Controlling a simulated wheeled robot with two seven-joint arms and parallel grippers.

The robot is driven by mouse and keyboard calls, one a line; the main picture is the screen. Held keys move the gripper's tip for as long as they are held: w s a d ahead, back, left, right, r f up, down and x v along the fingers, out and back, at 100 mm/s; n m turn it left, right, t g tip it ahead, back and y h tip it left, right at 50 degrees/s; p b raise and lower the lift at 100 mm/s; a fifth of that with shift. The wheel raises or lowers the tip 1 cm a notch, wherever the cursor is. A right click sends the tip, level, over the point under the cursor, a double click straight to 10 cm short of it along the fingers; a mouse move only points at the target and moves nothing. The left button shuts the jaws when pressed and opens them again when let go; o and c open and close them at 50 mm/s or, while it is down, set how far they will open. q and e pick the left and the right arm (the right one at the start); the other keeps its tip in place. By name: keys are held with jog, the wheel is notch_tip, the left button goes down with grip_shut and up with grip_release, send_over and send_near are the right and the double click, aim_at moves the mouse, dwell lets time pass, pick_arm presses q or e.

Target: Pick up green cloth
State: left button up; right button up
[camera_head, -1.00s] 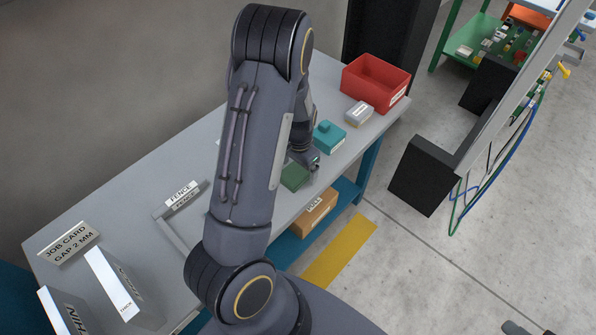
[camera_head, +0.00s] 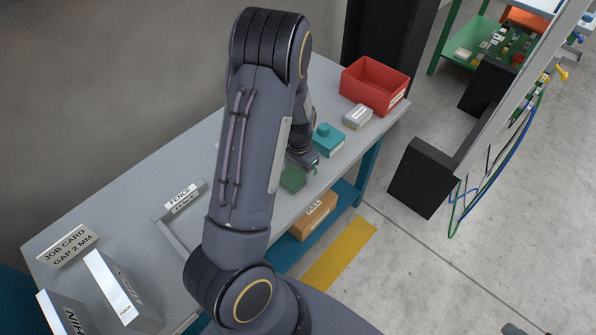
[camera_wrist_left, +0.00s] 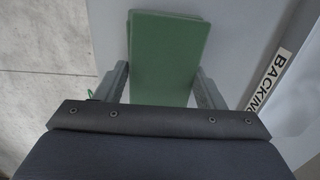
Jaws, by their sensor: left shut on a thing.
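The green cloth (camera_head: 292,179) lies as a flat rectangle near the front edge of the workbench, partly hidden by my left arm. In the left wrist view the cloth (camera_wrist_left: 168,50) runs between the two fingers. My left gripper (camera_head: 306,164) is at the cloth's right end and shut on it; it also shows in the left wrist view (camera_wrist_left: 162,82). A small green bit shows beside the gripper. I cannot tell whether the cloth is clear of the bench. My right gripper is not in view.
On the workbench (camera_head: 150,160), a teal box (camera_head: 328,140), a small grey box (camera_head: 358,115) and a red bin (camera_head: 374,84) stand beyond the gripper. A cardboard box (camera_head: 312,215) sits on the shelf below.

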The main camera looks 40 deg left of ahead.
pick_arm(q)
jog(key=shift+w+r, duration=0.1)
jog(key=shift+r, duration=0.4)
jog(key=s+r, duration=0.1)
jog(key=r, duration=0.1)
jog(key=s+d+r, duration=0.1)
jog(key=s+r, duration=0.2)
jog(key=r, duration=0.2)
jog(key=shift+s+d+r, duration=0.1)
jog(key=shift+s+d, duration=0.05)
jog(key=shift+d, duration=0.05)
jog(key=s+d+r, duration=0.2)
jog(key=s+r, duration=0.2)
jog(key=s, duration=0.5)
jog(key=shift+s+d+r+p, duration=0.15)
jog(key=shift+d+r+p, duration=0.05)
jog(key=shift+d+p, duration=0.2)
